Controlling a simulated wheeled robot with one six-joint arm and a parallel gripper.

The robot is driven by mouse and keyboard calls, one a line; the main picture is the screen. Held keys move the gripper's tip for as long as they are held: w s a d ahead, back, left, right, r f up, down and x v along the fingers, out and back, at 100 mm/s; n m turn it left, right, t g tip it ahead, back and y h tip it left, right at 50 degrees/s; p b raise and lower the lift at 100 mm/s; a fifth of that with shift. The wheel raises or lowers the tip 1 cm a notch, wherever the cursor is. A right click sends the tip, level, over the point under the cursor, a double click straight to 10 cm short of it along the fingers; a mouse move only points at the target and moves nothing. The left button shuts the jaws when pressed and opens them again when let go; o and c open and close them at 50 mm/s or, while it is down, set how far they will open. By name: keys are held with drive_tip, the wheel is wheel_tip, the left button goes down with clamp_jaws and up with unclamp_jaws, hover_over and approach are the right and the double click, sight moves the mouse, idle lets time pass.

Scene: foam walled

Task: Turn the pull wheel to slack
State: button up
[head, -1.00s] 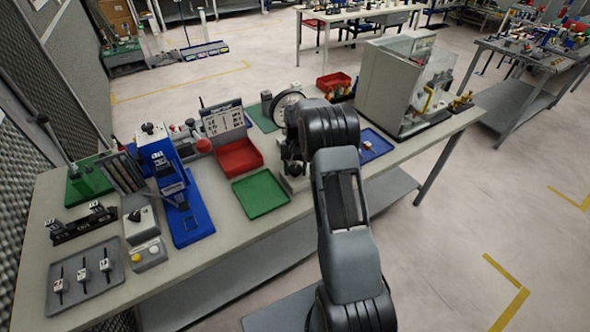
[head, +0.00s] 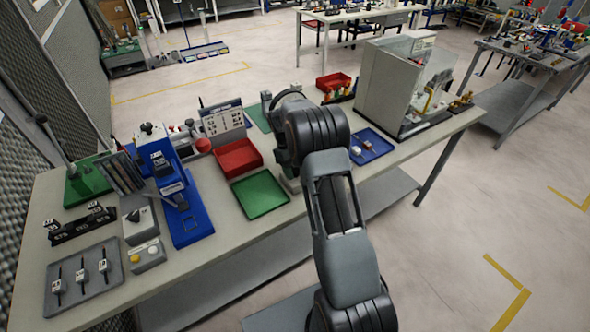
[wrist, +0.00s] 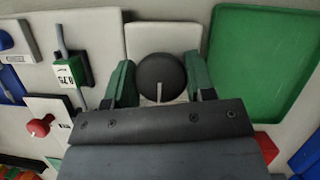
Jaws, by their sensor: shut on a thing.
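The pull wheel (wrist: 158,70) appears to be the dark round knob with a pale line, in the middle of the wrist view in front of a pale plate. My gripper (wrist: 160,82) has its two green fingers on either side of the knob, shut on it. The pale line points down in the picture, towards the palm. In the head view my arm hides the gripper and the knob.
A green tray (head: 260,194) and a red bin (head: 237,158) lie left of my arm. A blue tray (head: 371,146) lies to its right, before a grey cabinet (head: 385,85).

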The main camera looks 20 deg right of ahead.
drive_tip(key=shift+n, duration=0.3)
idle(0.4)
drive_tip(key=o, duration=0.9)
drive_tip(key=shift+r, duration=0.1)
drive_tip(key=v, duration=1.3)
drive_tip(key=shift+a+r+b, duration=0.15)
drive_tip(key=shift+r+b, duration=0.2)
